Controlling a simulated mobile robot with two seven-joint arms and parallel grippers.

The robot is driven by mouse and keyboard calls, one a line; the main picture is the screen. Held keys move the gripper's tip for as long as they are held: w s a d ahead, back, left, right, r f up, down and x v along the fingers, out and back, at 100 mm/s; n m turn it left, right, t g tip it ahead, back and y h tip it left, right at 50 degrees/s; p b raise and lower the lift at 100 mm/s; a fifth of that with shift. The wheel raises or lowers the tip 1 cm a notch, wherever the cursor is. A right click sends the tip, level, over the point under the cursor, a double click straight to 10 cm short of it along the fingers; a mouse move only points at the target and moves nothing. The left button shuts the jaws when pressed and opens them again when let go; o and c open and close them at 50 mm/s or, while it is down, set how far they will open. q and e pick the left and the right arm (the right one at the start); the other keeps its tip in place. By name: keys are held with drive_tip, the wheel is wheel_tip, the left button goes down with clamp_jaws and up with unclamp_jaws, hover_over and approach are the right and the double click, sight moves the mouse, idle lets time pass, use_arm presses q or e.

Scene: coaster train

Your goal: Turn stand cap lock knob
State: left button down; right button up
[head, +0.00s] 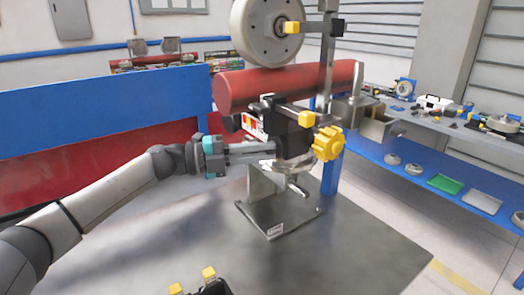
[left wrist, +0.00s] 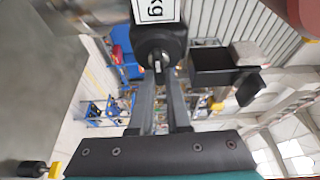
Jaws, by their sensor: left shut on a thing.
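The stand (head: 262,212) has a square metal base on the grey table and carries a black cap block (head: 292,135) with yellow handles. A large yellow knob (head: 328,143) sits on its right side. My left gripper (head: 272,150) reaches the cap's left side from the left. In the left wrist view its two fingers (left wrist: 160,74) are closed on a small lock knob (left wrist: 157,62) under the black cap block (left wrist: 158,42), which bears a white "kg" label. The fingertips hide most of that small knob. My right gripper does not show.
A red roller (head: 285,85) lies across above the cap, with a pale wheel (head: 268,30) over it. A black part with yellow tips (head: 209,273) is at the bottom edge. A blue bench (head: 420,165) stands right.

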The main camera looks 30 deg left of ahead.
use_arm(q)
drive_tip(key=shift+w+a+y, duration=0.1)
drive_tip(key=shift+a+y, duration=0.1)
drive_tip(key=shift+y, duration=0.1)
idle(0.4)
drive_tip(key=c, duration=0.9)
unclamp_jaws()
drive_tip(key=shift+w, duration=0.1)
drive_tip(key=shift+m, duration=0.3)
drive_tip(key=shift+b+v, duration=1.1)
drive_tip(key=shift+v, duration=6.55)
drive_tip(key=shift+w, duration=0.1)
